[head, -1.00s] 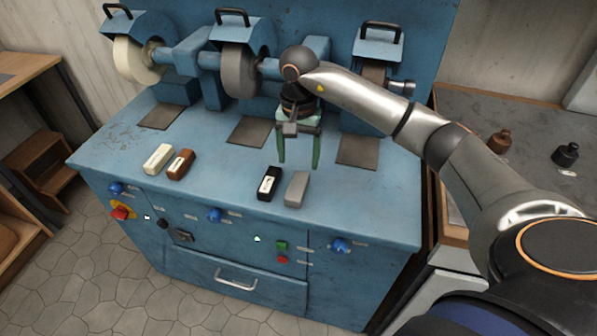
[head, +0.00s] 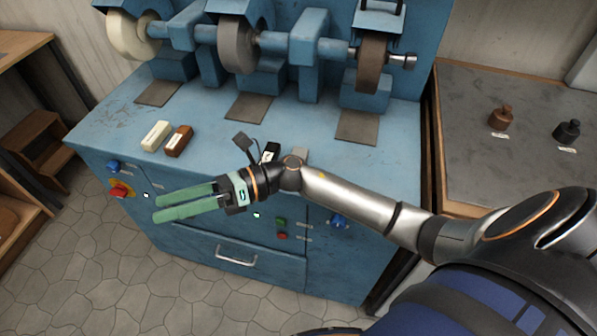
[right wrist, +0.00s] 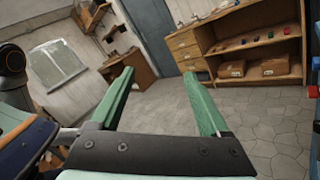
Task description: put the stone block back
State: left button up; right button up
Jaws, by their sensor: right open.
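The grey stone block (head: 301,153) lies on the blue bench top (head: 205,130), at its front part right of centre. My right arm's wrist partly hides it in the head view. The black labelled block (head: 270,151) lies just left of it, also partly hidden. My right gripper (head: 157,207) is open and empty, with its green fingers pointing left in front of the bench's front panel. In the right wrist view the open fingers (right wrist: 159,73) have only room and floor between and beyond them. My left gripper is not in view.
A cream block (head: 156,135) and a brown block (head: 179,141) lie on the bench's left front. Grinding wheels, such as the grey one (head: 238,46), stand behind. Floor at lower left is clear.

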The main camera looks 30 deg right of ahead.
jog(key=d+f+m+t+h, duration=0.5)
jog(key=f+m+t+h, duration=0.1)
jog(key=m, duration=0.9)
jog(key=d+f+m+t+h, duration=0.5)
jog(key=f+m+t+h, duration=0.15)
jog(key=m, duration=0.85)
jog(key=s+d+f+m+g+h, duration=0.2)
jog(key=s+f+m+g, duration=0.1)
jog(key=s+f+m, duration=0.3)
jog(key=s+d+f+m+g+h, duration=0.2)
jog(key=s+d+f+m+g, duration=0.1)
jog(key=s+f+m, duration=0.4)
notch_tip(320, 180, down, 3)
jog(key=shift+s+g, duration=0.55)
jog(key=shift+s, duration=0.05)
